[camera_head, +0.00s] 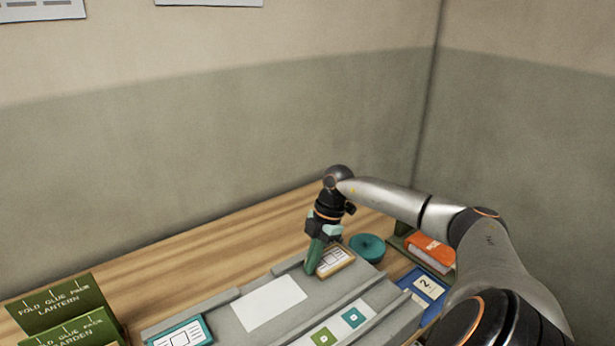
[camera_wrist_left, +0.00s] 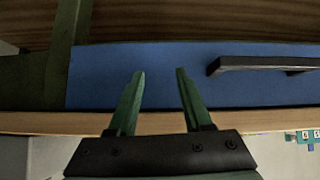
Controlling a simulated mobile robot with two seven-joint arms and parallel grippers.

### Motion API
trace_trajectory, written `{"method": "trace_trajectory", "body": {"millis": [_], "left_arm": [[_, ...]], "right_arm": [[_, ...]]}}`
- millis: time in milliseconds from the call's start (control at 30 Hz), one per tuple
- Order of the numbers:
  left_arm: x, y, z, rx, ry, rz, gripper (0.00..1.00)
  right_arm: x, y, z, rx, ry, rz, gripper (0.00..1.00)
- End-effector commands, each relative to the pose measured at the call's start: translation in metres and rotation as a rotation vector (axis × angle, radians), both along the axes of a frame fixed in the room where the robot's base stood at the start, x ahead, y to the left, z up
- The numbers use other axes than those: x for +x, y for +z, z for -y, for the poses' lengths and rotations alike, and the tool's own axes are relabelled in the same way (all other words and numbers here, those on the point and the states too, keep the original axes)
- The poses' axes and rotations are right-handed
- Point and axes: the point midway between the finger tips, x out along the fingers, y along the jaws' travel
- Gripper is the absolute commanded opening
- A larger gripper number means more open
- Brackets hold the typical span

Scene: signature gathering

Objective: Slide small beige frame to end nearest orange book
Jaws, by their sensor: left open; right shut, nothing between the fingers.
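The small beige frame (camera_head: 337,260) holds a white printed card and lies at the upper right end of the grey board (camera_head: 222,305). My right gripper (camera_head: 312,267) is shut and empty, pointing down at the frame's left edge. Whether its green fingers touch the frame I cannot tell. The orange book (camera_head: 431,251) lies to the right, beyond the frame and a teal round object. My left gripper (camera_wrist_left: 160,75) is open and empty in the left wrist view, in front of a blue panel. It is outside the head view.
A teal frame (camera_head: 182,334) sits at the board's left end, with a blank white sheet (camera_head: 268,304) between. The teal round object (camera_head: 367,247) stands close behind the beige frame. A blue card marked 2 (camera_head: 428,286) lies right. Green boxes (camera_head: 62,312) stand left.

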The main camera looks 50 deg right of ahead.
Motion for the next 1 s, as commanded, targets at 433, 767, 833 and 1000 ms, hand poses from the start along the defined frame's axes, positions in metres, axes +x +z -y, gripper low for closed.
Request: {"method": "trace_trajectory", "body": {"millis": [433, 767, 833, 1000], "left_arm": [[0.0, -0.005, 0.0, 0.0, 0.0, 0.0, 0.5], [0.0, -0.004, 0.0, 0.0, 0.0, -0.001, 0.5], [0.0, -0.004, 0.0, 0.0, 0.0, -0.001, 0.5], [0.0, -0.004, 0.0, 0.0, 0.0, -0.001, 0.5]], "right_arm": [[-0.003, 0.049, 0.017, -0.002, -0.001, 0.006, 0.0], [-0.008, 0.107, 0.036, 0.0, 0.0, 0.004, 0.0], [-0.009, 0.113, 0.038, 0.0, -0.001, 0.002, 0.0], [-0.011, 0.119, 0.04, 0.0, 0.0, -0.001, 0.0]]}}
